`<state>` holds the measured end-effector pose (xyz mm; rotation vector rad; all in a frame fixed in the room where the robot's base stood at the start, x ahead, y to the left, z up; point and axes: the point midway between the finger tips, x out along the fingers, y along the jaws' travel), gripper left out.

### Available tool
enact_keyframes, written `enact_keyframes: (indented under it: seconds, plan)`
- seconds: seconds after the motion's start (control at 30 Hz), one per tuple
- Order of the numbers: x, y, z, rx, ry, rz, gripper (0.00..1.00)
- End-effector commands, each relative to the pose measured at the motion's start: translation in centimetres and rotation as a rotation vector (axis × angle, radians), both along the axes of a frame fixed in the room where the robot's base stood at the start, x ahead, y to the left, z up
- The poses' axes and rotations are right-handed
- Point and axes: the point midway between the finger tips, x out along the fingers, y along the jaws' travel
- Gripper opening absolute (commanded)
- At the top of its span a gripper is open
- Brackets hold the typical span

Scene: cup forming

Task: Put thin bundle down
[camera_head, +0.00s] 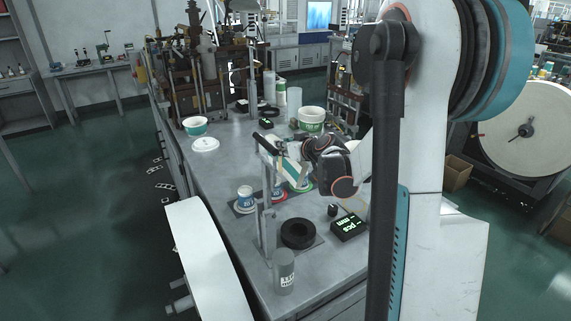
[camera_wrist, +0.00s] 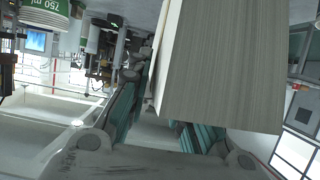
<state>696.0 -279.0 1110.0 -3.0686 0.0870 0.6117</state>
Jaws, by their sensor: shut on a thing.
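The thin bundle (camera_wrist: 225,75) is a stack of pale grey sheets with fine parallel layers. It fills the upper middle and right of the wrist view. My gripper (camera_head: 288,150) is shut on it above the metal table (camera_head: 225,170). In the head view the bundle (camera_head: 290,171) shows as a pale slab hanging at the gripper, partly covered by it. Whether its lower edge touches anything below cannot be told. In the wrist view the teal-padded fingers show beside and below the bundle, and their tips are partly hidden by it.
A black ring (camera_head: 298,233), a display (camera_head: 349,227) and a grey cup (camera_head: 284,270) are in front. A white lid (camera_head: 206,144) and a green-white tub (camera_head: 311,118) stand farther back. The table's left middle is clear.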

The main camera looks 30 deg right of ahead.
Motion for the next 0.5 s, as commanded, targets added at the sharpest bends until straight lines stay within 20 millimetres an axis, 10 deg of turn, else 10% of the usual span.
enact_keyframes:
  seconds: [0.5]
  plan:
    - [0.0,0.0,-4.8,0.000,-0.001,0.000,0.00]
